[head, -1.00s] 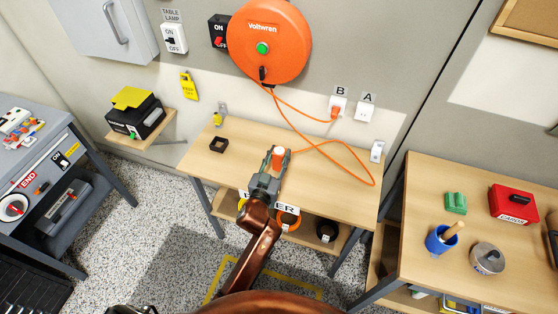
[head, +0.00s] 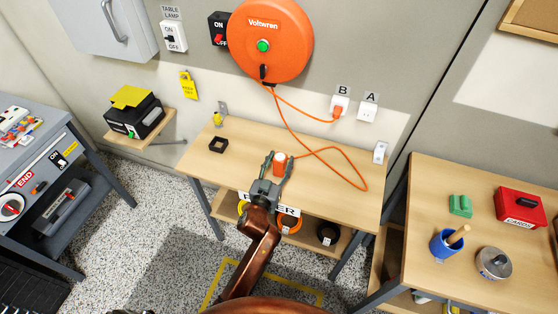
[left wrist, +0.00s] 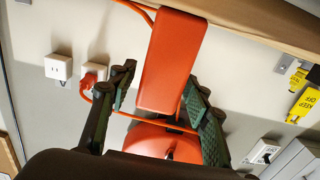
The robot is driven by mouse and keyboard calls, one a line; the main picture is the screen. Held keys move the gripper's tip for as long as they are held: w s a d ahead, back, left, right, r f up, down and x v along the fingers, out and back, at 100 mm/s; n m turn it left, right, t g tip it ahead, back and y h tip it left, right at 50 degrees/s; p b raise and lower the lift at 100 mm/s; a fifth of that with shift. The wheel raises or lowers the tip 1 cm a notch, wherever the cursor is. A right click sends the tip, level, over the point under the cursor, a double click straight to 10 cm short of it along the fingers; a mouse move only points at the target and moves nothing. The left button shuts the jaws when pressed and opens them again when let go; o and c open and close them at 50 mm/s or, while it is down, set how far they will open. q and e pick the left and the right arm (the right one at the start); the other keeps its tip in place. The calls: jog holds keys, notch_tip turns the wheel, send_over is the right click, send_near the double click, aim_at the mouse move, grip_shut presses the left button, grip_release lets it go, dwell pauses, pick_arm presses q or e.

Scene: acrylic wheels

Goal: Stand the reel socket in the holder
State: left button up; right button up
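The reel socket (head: 280,163) is a small orange block on the orange cable, on the wooden bench. In the left wrist view it is a long orange block (left wrist: 170,62) between the fingers. My left gripper (head: 278,165) is open, with one finger on each side of the socket. In the left wrist view (left wrist: 158,88) a gap shows beside the left finger; whether the right finger touches is unclear. The holder seems to be the small black square frame (head: 218,145) on the bench, left of the socket, with nothing in it. My right gripper is not in view.
The orange cable reel (head: 270,42) hangs on the wall. Its cable (head: 345,152) loops over the bench right of the socket. One cable runs to wall outlet B (head: 339,107). Bench (head: 243,145) between holder and socket is clear.

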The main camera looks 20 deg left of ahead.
pick_arm(q)
jog(key=shift+o, duration=0.2)
jog(key=shift+r, duration=0.15)
jog(key=shift+s, duration=0.25)
jog(key=s+p, duration=0.2)
jog(key=s, duration=0.9)
jog(key=shift+s+a, duration=0.2)
jog(key=shift+s, duration=0.05)
